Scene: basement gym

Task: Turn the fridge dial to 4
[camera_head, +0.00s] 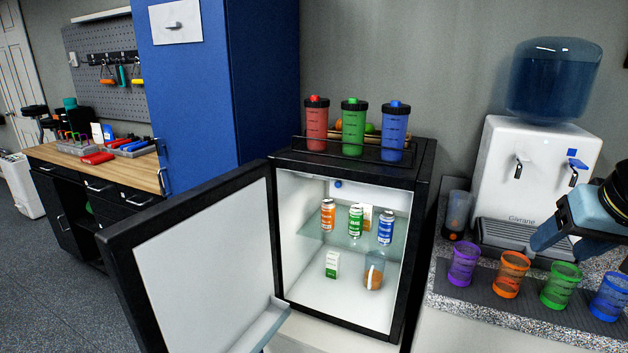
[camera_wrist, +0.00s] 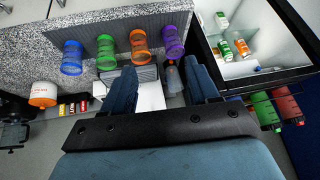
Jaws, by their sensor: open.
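The small black fridge (camera_head: 345,172) stands open, its door (camera_head: 205,255) swung out to the left. A small blue round part (camera_head: 338,184), which looks like the dial, sits high on the white inside wall; its numbers and setting are too small to read. My gripper is at the right edge of the head view, in front of the water dispenser and well right of the fridge. In the wrist view my gripper (camera_wrist: 160,65) has its two blue fingers wide apart with nothing held. The fridge interior (camera_wrist: 250,55) shows at upper right there; I cannot make out the dial clearly.
Inside the fridge, orange (camera_head: 328,215), green (camera_head: 355,221) and blue (camera_head: 386,228) cans stand on a glass shelf. Several coloured cups line the speckled counter (camera_head: 470,325) before the dispenser (camera_head: 530,170). Red, green and blue shakers top the fridge. A blue cabinet (camera_head: 225,90) stands behind.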

